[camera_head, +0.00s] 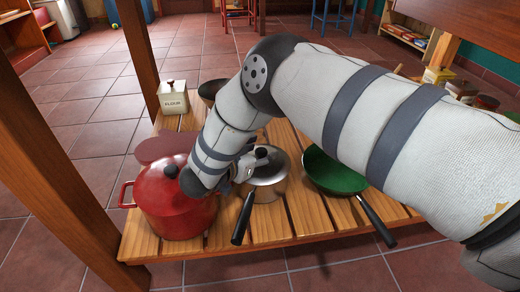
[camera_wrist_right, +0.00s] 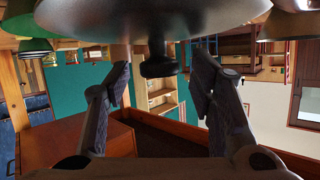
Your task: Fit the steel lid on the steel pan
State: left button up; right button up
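The steel lid (camera_head: 270,173) lies over the steel pan (camera_head: 270,194), whose black handle points toward the front. It looks about level, but I cannot tell whether its rim is fully seated. In the right wrist view the lid (camera_wrist_right: 215,12) fills the top edge, with its black knob (camera_wrist_right: 158,62) pointing down in that inverted picture. My right gripper (camera_head: 250,163) is at the left side of the lid. Its fingers (camera_wrist_right: 160,82) are spread, with a gap on either side of the knob, and hold nothing. My left gripper is not in view.
A red pot (camera_head: 178,205) stands close on the left and a green pan (camera_head: 335,172) on the right. A flour box (camera_head: 173,97) and a dark bowl (camera_head: 211,91) are behind. A wooden post (camera_head: 50,150) rises at the left.

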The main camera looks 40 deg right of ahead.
jog(key=shift+s+a+f, duration=0.1)
jog(key=shift+s+f, duration=0.05)
jog(key=shift+f, duration=0.3)
jog(key=shift+a+r, duration=0.1)
jog(key=shift+a, duration=0.2)
jog(key=v, duration=1.1)
jog(key=shift+r, duration=0.5)
